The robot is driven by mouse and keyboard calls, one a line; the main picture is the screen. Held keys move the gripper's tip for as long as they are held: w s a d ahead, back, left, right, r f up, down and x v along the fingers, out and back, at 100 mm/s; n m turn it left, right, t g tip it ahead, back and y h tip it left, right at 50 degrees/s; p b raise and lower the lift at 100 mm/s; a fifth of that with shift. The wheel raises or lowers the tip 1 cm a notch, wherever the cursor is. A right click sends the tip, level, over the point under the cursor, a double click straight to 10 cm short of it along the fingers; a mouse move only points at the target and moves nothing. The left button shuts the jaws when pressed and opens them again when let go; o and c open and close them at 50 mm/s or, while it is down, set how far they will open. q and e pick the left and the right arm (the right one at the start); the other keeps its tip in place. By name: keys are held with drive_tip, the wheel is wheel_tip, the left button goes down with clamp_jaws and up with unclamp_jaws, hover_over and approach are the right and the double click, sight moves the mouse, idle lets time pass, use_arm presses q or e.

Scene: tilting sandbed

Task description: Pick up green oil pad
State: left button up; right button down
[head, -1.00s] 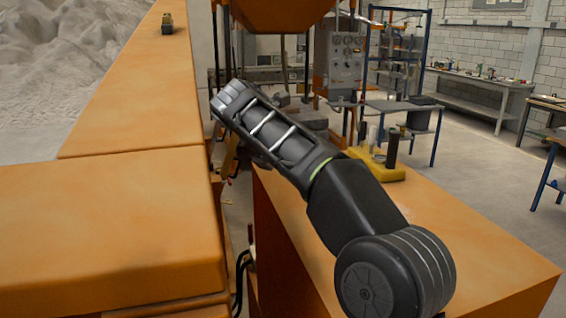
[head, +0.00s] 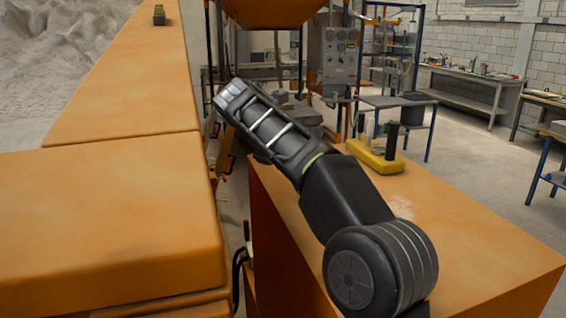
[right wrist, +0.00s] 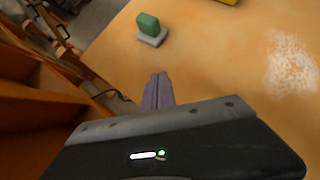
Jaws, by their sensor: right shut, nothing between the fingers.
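The green oil pad (right wrist: 147,25) shows in the right wrist view as a small green block on a pale grey base. It sits on the orange bench top near the bench's left edge. My right gripper (right wrist: 158,78) is shut and empty, its fingertips pointing toward the bench top. The pad is beyond the fingertips and slightly left of them in that view, apart from them. In the head view I cannot make out the pad; my right arm covers part of the bench there. My left gripper is in neither view.
The orange bench (head: 440,225) holds a yellow tray (head: 390,168) with dark upright cylinders and a whitish powdery patch (head: 402,207). At left is the sandbed's wide orange rim (head: 100,225), with a gap between it and the bench. A small yellow-and-dark object (head: 158,17) sits on the far rim.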

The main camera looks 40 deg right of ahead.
drive_tip(key=x, duration=0.5)
drive_tip(key=shift+d+p, duration=0.2)
drive_tip(key=shift+p, duration=0.1)
drive_tip(key=d, duration=0.1)
drive_tip(key=w+d+p, duration=0.1)
drive_tip(key=d+p, duration=0.1)
drive_tip(key=shift+w+d+f, duration=0.1)
drive_tip(key=shift+w+f, duration=0.1)
drive_tip(key=shift+w, duration=0.2)
drive_tip(key=shift+w+d+f, duration=0.15)
drive_tip(key=shift+w+d, duration=0.1)
drive_tip(key=shift+d, duration=0.15)
drive_tip(key=shift+w+d+p, duration=0.2)
drive_tip(key=shift+w+d, duration=0.15)
drive_tip(key=shift+d, duration=0.25)
drive_tip(key=shift+w+d+p, duration=0.2)
drive_tip(key=shift+w+d, duration=0.1)
drive_tip(key=shift+d, duration=0.35)
drive_tip(key=shift+w+d, duration=0.2)
drive_tip(key=shift+d, duration=0.2)
drive_tip(key=shift+a, duration=0.15)
